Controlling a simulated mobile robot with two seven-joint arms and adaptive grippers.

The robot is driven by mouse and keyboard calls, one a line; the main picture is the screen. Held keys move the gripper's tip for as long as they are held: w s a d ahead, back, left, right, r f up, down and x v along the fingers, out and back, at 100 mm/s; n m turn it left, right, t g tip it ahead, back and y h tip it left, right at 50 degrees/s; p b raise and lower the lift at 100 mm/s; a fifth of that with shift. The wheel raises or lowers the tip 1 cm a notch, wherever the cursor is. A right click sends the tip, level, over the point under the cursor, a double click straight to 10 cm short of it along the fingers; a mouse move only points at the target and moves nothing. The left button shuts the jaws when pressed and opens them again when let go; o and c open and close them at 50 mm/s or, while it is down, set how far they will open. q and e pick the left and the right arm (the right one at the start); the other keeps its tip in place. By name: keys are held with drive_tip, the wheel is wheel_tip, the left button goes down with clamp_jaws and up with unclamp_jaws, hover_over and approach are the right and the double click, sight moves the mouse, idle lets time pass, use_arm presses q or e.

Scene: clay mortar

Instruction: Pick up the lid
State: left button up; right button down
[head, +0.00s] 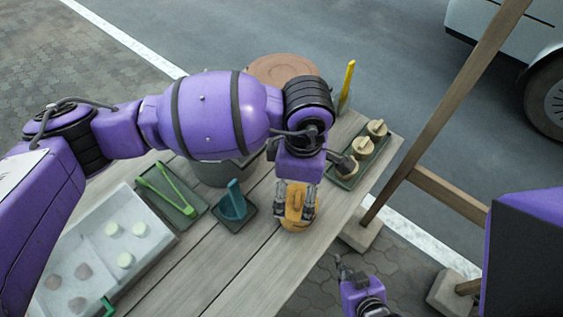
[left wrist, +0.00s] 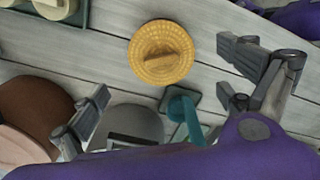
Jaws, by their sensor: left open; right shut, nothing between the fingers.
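The lid (head: 297,222) is a round orange-yellow disc with a raised bar handle, near the table's right front edge. In the left wrist view the lid (left wrist: 161,66) lies flat on the planks with its handle across the middle. My left gripper (head: 298,209) is over it, fingers pointing down and spread on either side of the handle in the head view. In the left wrist view my left gripper (left wrist: 163,72) is open with nothing held; the gap to the lid is hard to judge. My right gripper (head: 342,266) is shut and empty, off the table's edge at lower right.
A teal upright piece (head: 235,200) on a dark base stands just left of the lid. Green tongs (head: 168,190) lie on a dark tray. A pale tray (head: 90,225) holds several round pieces. A green tray (head: 377,151) with small lidded pots is behind right. A wooden post (head: 440,120) rises at right.

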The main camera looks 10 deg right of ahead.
sight(298, 197)
use_arm(q)
wheel_tip(298, 197, down, 6)
drive_tip(key=shift+d+r, duration=0.15)
drive_tip(key=shift+r, duration=0.05)
drive_tip(key=shift+s, duration=0.1)
drive_tip(key=c, duration=0.9)
